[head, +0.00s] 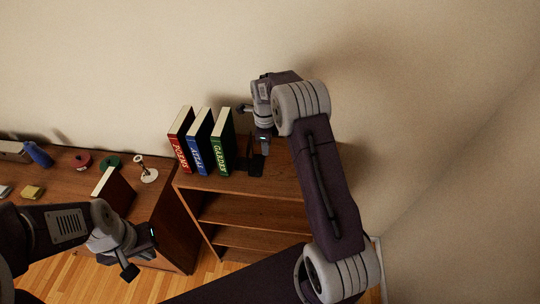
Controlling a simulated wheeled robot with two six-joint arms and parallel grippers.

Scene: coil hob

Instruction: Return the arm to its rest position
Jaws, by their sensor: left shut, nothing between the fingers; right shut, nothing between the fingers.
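My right arm reaches in from the lower right. Its gripper (258,142) is above the top of the bookshelf (262,187), just right of the upright books. It is shut with nothing held. A dark piece sits around and below it; I cannot tell whether it is all gripper or partly a bookend. My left gripper (137,256) is at the lower left, in front of the brown cabinet (168,222). It is shut and empty.
Red (180,140), blue (198,142) and green (222,142) books stand on the bookshelf. The cabinet holds a leaning dark book (114,190), a white stand (148,176), a blue bottle (38,154) and small items. Wall is close behind; open floor shows at lower left.

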